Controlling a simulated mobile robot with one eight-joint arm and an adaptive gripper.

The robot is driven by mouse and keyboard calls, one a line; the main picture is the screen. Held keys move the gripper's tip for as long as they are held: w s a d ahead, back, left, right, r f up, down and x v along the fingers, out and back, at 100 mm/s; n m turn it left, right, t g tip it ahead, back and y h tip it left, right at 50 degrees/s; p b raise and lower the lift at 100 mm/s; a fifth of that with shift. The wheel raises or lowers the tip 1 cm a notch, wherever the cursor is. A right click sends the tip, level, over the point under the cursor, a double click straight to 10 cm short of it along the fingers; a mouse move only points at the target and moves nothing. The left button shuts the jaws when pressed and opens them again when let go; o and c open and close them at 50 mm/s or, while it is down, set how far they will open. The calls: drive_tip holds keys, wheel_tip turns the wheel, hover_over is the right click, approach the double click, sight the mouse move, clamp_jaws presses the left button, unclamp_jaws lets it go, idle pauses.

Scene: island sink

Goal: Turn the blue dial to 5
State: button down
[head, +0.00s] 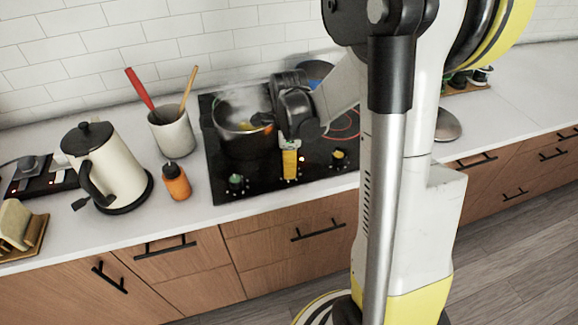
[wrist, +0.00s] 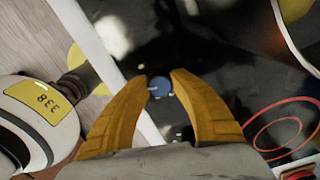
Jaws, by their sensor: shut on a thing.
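The blue dial (wrist: 160,86) shows in the wrist view, a small round knob with a pale mark on its left side. My gripper (wrist: 159,80) has its yellow fingers on either side of the dial, closed on it. In the head view my gripper (head: 290,164) points down at the front edge of the black cooktop (head: 217,190) and hides the blue dial. I cannot read any numbers around the blue dial.
A steaming pot (head: 240,140) stands on the cooktop behind my gripper. An orange bottle (head: 176,182), a utensil crock (head: 173,137) and a cream kettle (head: 110,175) stand to the left. The counter right of the cooktop is mostly clear.

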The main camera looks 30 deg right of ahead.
drive_tip(key=shift+m, duration=0.6)
drive_tip(key=c, duration=1)
unclamp_jaws()
drive_tip(key=shift+c, duration=0.2)
wheel_tip(320, 180, up, 12)
